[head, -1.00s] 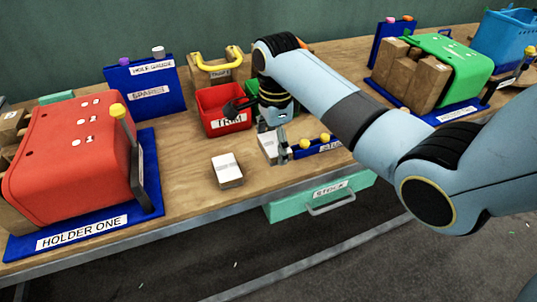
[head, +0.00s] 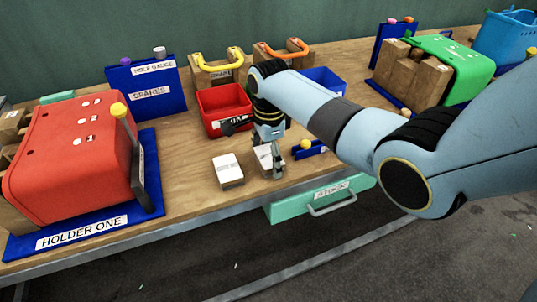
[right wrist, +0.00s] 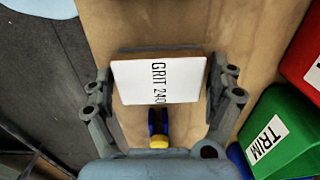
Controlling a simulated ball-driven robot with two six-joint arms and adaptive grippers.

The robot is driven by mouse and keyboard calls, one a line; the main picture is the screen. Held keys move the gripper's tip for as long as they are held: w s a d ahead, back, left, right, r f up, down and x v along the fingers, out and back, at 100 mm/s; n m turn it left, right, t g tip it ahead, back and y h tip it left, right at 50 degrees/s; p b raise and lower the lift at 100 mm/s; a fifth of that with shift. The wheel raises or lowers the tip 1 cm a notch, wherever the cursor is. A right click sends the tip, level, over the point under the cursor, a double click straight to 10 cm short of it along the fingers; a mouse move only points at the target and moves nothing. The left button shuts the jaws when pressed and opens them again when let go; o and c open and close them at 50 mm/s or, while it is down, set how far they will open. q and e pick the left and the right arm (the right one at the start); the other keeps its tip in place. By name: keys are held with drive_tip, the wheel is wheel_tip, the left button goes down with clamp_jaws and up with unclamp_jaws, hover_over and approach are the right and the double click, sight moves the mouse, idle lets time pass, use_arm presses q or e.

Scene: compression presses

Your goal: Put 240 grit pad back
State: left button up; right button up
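The 240 grit pad is a white-topped block labelled GRIT 240 (right wrist: 158,82) in the right wrist view. In the head view the pad (head: 263,155) is partly covered by my right gripper (head: 268,160), above the front part of the bench. In the right wrist view the fingers of my right gripper (right wrist: 160,92) press against the pad's two short sides. I cannot tell whether its underside touches the bench. A second white-topped pad (head: 228,168) lies just left of it, its label too small to read. My left gripper is out of view.
A red bin (head: 222,100) stands behind, and a blue bin (head: 325,79) to its right. A blue tray with a yellow knob (head: 306,145) lies right of the gripper. HOLDER ONE (head: 85,231) with its red press is at left. A teal drawer (head: 290,207) hangs under the bench edge.

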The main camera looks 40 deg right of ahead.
sight(269, 156)
drive_tip(key=shift+o, duration=0.4)
drive_tip(key=shift+r, duration=0.1)
drive_tip(key=shift+r, duration=0.35)
wheel_tip(269, 156, up, 11)
drive_tip(key=shift+s+r+p, duration=0.15)
drive_tip(key=shift+r+p, duration=0.05)
drive_tip(key=shift+p, duration=0.2)
drive_tip(key=shift+s, duration=0.1)
